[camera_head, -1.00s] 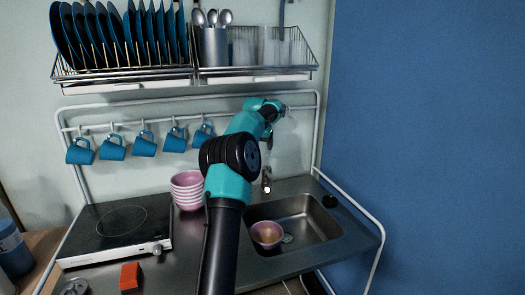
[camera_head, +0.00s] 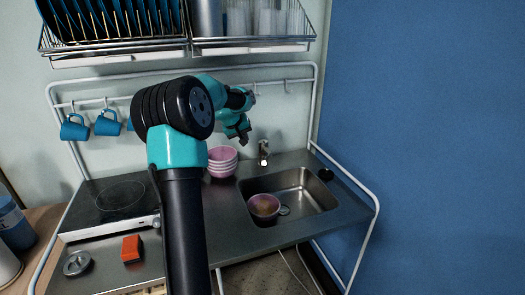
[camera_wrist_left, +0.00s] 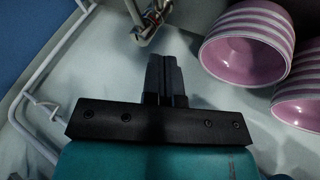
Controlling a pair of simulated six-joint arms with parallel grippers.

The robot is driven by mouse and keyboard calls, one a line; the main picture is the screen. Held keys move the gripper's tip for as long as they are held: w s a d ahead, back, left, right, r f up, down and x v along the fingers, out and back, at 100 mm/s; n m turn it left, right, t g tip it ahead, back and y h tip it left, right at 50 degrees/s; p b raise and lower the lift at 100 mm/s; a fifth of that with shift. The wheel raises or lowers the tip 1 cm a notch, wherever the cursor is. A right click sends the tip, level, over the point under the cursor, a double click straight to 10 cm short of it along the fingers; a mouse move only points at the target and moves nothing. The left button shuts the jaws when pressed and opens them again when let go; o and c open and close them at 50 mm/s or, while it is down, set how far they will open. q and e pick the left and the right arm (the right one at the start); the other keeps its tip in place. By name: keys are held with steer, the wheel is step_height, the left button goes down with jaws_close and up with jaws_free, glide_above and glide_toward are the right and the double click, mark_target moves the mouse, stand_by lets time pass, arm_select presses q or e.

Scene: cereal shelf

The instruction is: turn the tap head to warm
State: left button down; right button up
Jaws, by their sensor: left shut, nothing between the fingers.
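The small metal tap (camera_head: 263,152) stands at the back edge of the sink (camera_head: 305,203), with a bright white spot low on its front. In the left wrist view the tap (camera_wrist_left: 152,20) shows at the top, just beyond my fingertips and partly cut off by the frame. My left gripper (camera_head: 244,139) is just left of the tap in the head view, pointing down, apart from it. In the left wrist view its fingers (camera_wrist_left: 163,60) are shut together with nothing between them. My right gripper is in neither view.
A stack of pink bowls (camera_head: 222,168) stands left of the tap, close to my gripper. A single bowl (camera_head: 264,206) lies in the sink. Blue mugs (camera_head: 107,123) hang on the rail, partly hidden by my arm. An orange sponge (camera_head: 131,247) lies at front left.

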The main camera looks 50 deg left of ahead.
mark_target(267, 152)
arm_select(q)
steer(key=shift+w+d+f, duration=0.15)
steer(key=shift+w+f, duration=4.35)
steer(key=shift+f, duration=0.05)
steer(key=shift+w+d+f, duration=0.1)
steer(key=shift+w+d, duration=0.35)
steer(key=shift+w, duration=0.25)
steer(key=shift+s, duration=0.1)
